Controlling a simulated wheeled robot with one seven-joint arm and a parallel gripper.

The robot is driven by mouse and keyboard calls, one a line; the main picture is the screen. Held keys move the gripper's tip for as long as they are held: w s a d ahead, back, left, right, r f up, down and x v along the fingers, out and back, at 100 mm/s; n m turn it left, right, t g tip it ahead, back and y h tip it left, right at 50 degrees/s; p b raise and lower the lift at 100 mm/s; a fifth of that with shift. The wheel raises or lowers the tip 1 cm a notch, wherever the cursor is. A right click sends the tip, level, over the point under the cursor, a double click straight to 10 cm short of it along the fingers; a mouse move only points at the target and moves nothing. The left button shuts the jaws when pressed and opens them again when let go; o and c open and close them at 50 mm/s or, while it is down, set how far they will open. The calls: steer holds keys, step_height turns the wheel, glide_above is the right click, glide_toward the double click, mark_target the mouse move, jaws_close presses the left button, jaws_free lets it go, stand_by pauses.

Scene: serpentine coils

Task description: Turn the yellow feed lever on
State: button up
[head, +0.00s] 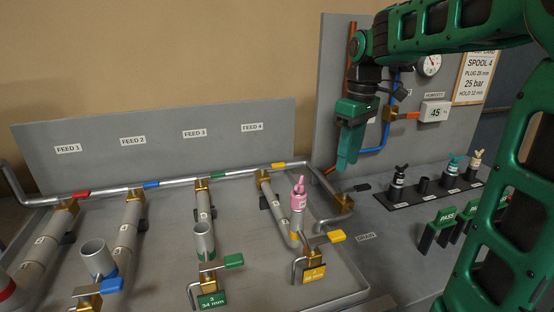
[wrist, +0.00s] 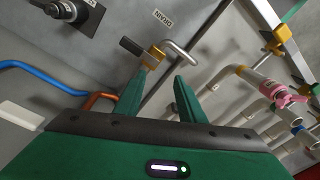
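A yellow lever (head: 278,165) lies on the back pipe below the FEED 4 label (head: 252,127), beside a brass valve (head: 263,176). It points right, roughly along the pipe. A second yellow lever (head: 336,236) sits on the front brass valve of the same line, above a yellow tag (head: 313,274). My gripper (head: 347,165) hangs fingers down in front of the upright panel, right of both yellow levers and apart from them. In the wrist view its two fingers (wrist: 160,92) are spread with nothing between them.
A pink fitting (head: 298,194) stands up on the fourth line, between the yellow levers. Red (head: 82,193), blue (head: 152,184) and green (head: 217,175) levers line the back pipe. A black-handled brass valve (wrist: 150,55) and bent pipe lie beyond my fingertips. Blue tubing (head: 378,145) runs beside my gripper.

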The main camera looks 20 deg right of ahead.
steer(key=w+a+r+n, duration=0.2)
steer(key=w+a+n, duration=0.5)
steer(key=w, duration=0.6)
steer(key=n, duration=0.5)
glide_above(279, 163)
steer(key=shift+h, duration=0.3)
step_height(279, 163, down, 10)
steer(key=shift+s+f, duration=0.1)
steer(key=shift+c, duration=0.2)
jaws_close()
